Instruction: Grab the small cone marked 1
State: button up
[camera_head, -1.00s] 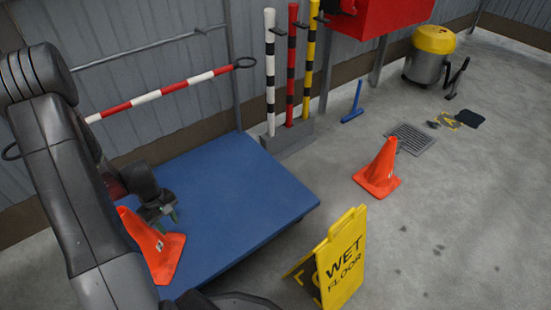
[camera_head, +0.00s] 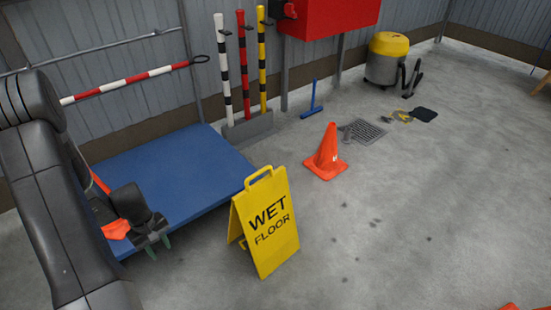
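An orange cone (camera_head: 327,153) stands upright on the floor right of centre. It has a small pale mark that I cannot read. A second orange cone (camera_head: 116,229) is at the blue platform on the left, mostly hidden behind my arm, and its mark does not show. A bit of orange (camera_head: 510,307) shows at the lower right edge, too little to identify. My gripper (camera_head: 158,246) points down near the platform's front edge. Its two greenish fingertips are apart with nothing visible between them. It is beside the partly hidden cone and well left of the floor cone.
A yellow wet floor sign (camera_head: 268,222) stands between my gripper and the floor cone. The blue platform (camera_head: 195,165) is at the left. Striped posts (camera_head: 243,75) stand behind it. A drain grate (camera_head: 365,131) lies behind the floor cone. The floor at right is mostly clear.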

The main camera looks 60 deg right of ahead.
aim_at(325, 164)
jog(key=k+l, duration=0.3)
jog(key=l, duration=0.25)
jog(key=k+l+u, duration=0.15)
jog(key=k+l, duration=0.2)
jog(key=l, duration=0.15)
jog(key=k+l, duration=0.35)
jog(key=l, duration=0.15)
jog(key=l+u, duration=0.1)
jog(key=l, duration=1.7)
jog(key=k+l+u, duration=0.15)
jog(key=l, duration=1.4)
jog(key=i+l, duration=0.1)
jog(key=l, duration=0.6)
